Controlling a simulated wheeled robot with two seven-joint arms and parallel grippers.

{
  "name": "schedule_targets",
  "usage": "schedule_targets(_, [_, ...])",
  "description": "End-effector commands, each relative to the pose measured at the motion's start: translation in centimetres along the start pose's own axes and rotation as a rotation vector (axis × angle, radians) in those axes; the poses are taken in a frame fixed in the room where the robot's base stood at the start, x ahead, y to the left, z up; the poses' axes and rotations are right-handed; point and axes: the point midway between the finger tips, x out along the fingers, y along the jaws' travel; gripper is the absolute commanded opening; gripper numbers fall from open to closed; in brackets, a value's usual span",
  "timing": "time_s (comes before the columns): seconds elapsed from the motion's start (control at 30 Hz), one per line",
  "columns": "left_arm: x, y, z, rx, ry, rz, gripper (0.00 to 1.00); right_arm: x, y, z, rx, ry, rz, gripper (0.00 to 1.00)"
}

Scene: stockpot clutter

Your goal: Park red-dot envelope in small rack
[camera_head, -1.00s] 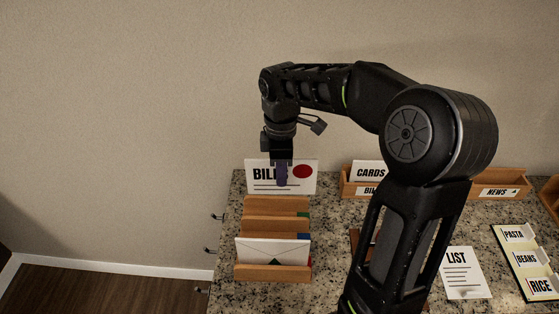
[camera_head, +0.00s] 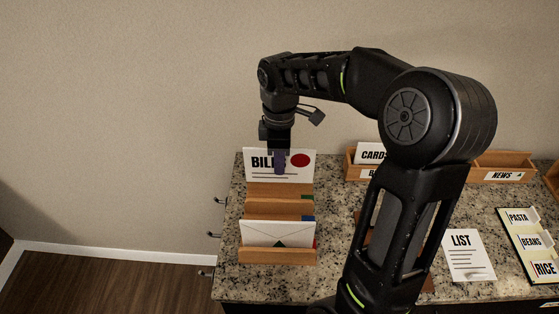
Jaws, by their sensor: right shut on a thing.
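The red-dot envelope (camera_head: 301,160) is white, marked "BILL", with a red dot at its right side. It stands upright at the back of a small wooden rack (camera_head: 277,256). My right gripper (camera_head: 280,163) points down and is shut on the envelope near its middle, its fingers covering part of the lettering. The envelope's lower edge meets the rack's back slot in the picture; I cannot tell whether it rests in it. My left gripper is not in view.
A "LIST" sheet (camera_head: 463,257) and a pasta, beans and rice board (camera_head: 530,255) lie on the speckled counter (camera_head: 232,275). My right arm hides the counter's middle.

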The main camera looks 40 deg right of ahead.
Motion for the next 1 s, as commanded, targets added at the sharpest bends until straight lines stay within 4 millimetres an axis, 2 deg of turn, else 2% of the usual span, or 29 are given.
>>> schedule_targets(0.03, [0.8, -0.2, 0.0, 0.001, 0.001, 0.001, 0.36, 1.0, 0.0, 0.0, 0.0, 0.0, 0.0, 0.0])
schedule_targets(0.1, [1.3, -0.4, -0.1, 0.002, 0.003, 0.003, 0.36, 1.8, 0.0, 0.0, 0.0, 0.0, 0.0, 0.0])
schedule_targets(0.6, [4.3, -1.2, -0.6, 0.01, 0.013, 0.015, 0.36, 6.7, 0.0, 0.0, 0.0, -0.001, -0.001, 0.0])
schedule_targets(1.0, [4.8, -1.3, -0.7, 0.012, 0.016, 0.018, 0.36, 7.7, 0.0, 0.0, 0.0, 0.0, 0.0, 0.0])
